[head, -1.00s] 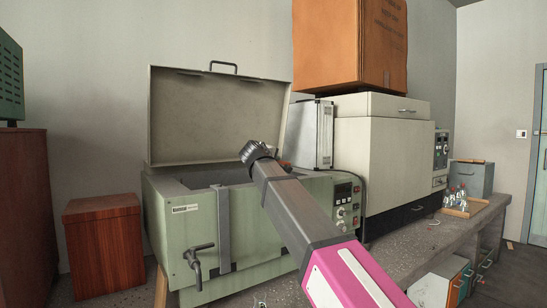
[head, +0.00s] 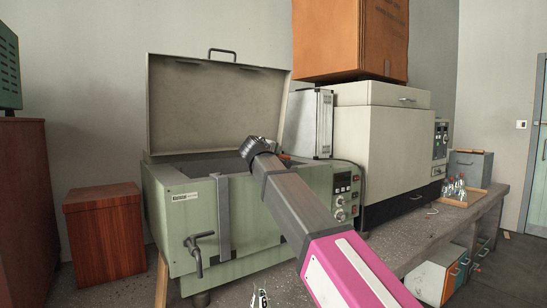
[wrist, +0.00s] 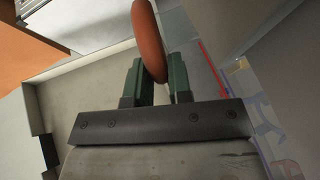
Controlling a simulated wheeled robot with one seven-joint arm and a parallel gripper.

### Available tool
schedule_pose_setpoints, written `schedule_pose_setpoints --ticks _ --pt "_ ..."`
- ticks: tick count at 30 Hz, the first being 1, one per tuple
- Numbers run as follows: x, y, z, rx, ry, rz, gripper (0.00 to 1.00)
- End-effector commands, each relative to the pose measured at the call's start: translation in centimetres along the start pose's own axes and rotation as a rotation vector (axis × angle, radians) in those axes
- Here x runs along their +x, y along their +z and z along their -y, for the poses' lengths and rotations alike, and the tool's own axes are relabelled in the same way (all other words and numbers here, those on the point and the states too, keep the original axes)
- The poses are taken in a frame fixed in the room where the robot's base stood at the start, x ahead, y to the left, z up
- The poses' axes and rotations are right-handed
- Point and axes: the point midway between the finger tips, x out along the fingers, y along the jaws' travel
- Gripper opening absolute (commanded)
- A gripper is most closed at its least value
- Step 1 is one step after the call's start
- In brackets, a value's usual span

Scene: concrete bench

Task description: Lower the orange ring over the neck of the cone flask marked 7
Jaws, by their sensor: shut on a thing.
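The orange ring (wrist: 150,42) is held between the green fingers of my gripper (wrist: 154,75), seen in the wrist view. Several small glass vessels (head: 457,188) stand in a wooden tray (head: 469,202) on the bench at the right. A part of another clear glass thing (head: 259,298) shows at the bottom edge. No number 7 is readable on any of them.
The green bath (head: 185,225) has its lid (head: 215,105) raised behind my arm. A cream oven (head: 385,150) with an orange box (head: 350,40) on top stands right of it. A grey box (head: 471,166) is behind the tray. The bench front (head: 420,238) is mostly clear.

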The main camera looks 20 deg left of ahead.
Motion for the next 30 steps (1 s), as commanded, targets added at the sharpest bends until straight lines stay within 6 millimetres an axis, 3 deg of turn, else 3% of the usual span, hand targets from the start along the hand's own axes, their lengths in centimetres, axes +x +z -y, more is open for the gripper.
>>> schedule_pose_setpoints --ticks 11,12,14,15,22,24,30 --pt "0.03 0.11 0.30 0.004 -0.008 0.003 0.00" --pt "0.03 0.12 0.30 0.004 -0.008 0.003 0.26" --pt "0.04 0.11 0.29 0.003 -0.008 0.003 0.45" --pt "0.03 0.10 0.26 0.003 -0.007 0.003 0.49" --pt "0.01 0.04 0.12 0.001 -0.003 0.001 0.49" --pt "0.02 0.04 0.13 0.001 -0.003 0.001 0.73" --pt "0.01 0.02 0.09 0.001 -0.002 0.001 0.76"
